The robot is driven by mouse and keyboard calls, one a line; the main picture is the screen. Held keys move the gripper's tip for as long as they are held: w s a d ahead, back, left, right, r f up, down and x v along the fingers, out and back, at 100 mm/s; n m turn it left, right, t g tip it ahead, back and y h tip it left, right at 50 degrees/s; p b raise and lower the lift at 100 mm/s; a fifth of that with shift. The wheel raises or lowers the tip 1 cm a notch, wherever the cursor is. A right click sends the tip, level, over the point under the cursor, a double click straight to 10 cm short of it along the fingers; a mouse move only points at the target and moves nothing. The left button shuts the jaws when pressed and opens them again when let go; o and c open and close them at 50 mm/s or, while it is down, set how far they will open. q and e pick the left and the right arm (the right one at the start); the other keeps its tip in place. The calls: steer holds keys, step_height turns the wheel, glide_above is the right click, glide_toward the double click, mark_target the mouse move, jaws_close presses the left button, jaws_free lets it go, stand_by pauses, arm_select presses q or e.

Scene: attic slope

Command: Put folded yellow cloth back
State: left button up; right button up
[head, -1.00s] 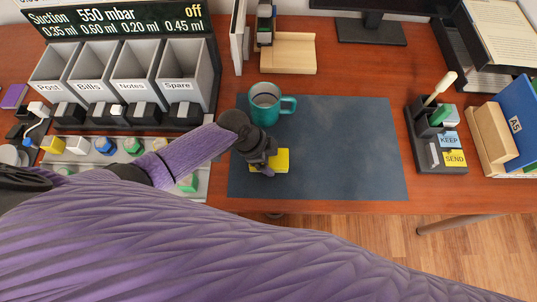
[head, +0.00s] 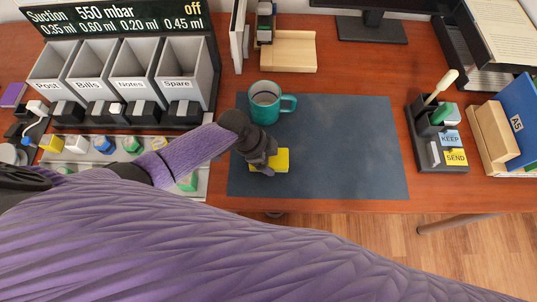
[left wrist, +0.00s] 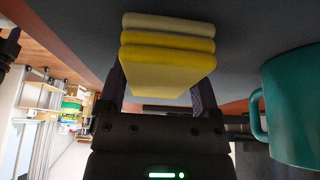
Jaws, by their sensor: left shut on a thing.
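The folded yellow cloth (head: 281,160) is at the left part of the dark blue desk mat (head: 340,150). My left gripper (head: 262,165) is over it, and the gripper hides part of the cloth. In the left wrist view the cloth (left wrist: 168,50) shows as a stack of folded layers. The fingers of my left gripper (left wrist: 160,92) are on either side of its near end, shut on it. Whether the cloth touches the mat is hard to tell. My right gripper is not in view.
A teal mug (head: 265,105) stands close behind the left gripper; it also shows in the left wrist view (left wrist: 292,105). Labelled grey bins (head: 183,75) stand at the left, above a rack of colored caps (head: 104,146). A dark organizer (head: 437,135) stands at the right. The mat's right half is clear.

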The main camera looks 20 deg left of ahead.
arm_select(q)
steer(key=shift+f, duration=0.25)
stand_by(0.7)
steer(key=o, duration=1)
steer(key=shift+c, duration=0.2)
steer(key=p+v, duration=0.4)
steer(key=v, duration=0.5)
steer(key=shift+a+r, duration=0.1)
steer(key=shift+r, duration=0.1)
steer(key=shift+s+a+r, duration=0.1)
steer(key=shift+r, duration=0.1)
